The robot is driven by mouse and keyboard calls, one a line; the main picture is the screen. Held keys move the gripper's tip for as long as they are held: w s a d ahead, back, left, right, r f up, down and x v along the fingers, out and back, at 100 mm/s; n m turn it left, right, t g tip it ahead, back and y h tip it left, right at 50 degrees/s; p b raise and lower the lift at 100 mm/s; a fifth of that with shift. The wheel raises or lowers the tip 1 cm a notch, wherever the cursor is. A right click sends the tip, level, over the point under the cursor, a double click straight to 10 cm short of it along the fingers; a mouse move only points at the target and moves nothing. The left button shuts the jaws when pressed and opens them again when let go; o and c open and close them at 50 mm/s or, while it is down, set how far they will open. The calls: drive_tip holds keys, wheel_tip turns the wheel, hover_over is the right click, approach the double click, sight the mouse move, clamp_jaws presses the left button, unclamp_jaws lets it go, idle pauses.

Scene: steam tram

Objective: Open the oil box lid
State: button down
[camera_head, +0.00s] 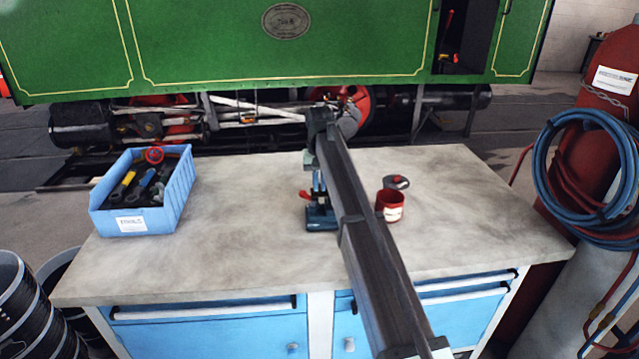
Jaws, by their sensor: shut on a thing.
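A small dark blue fixture (321,222) with a red handle (304,196) stands on the workbench (235,210), near the middle. It looks like the oil box, but I cannot be sure. My arm passes in front of its right side. My gripper (318,184) points down over the fixture and is shut on part of it. The arm and wrist hide most of the fingers, so the exact grip and the lid's angle cannot be made out.
A red tin (390,207) and a dark round lid (396,182) with a red patch are just right of my arm. A blue tool crate (146,222) stands at the left. Hoses (573,165) hang at the right. A green steam tram (200,45) stands behind. The bench's right side is clear.

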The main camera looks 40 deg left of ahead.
sight(319, 186)
drive_tip(key=c, duration=1.2)
unclamp_jaws()
drive_tip(key=shift+o, duration=0.2)
drive_tip(key=shift+r, duration=0.1)
wheel_tip(319, 186, up, 14)
drive_tip(key=shift+f, duration=0.2)
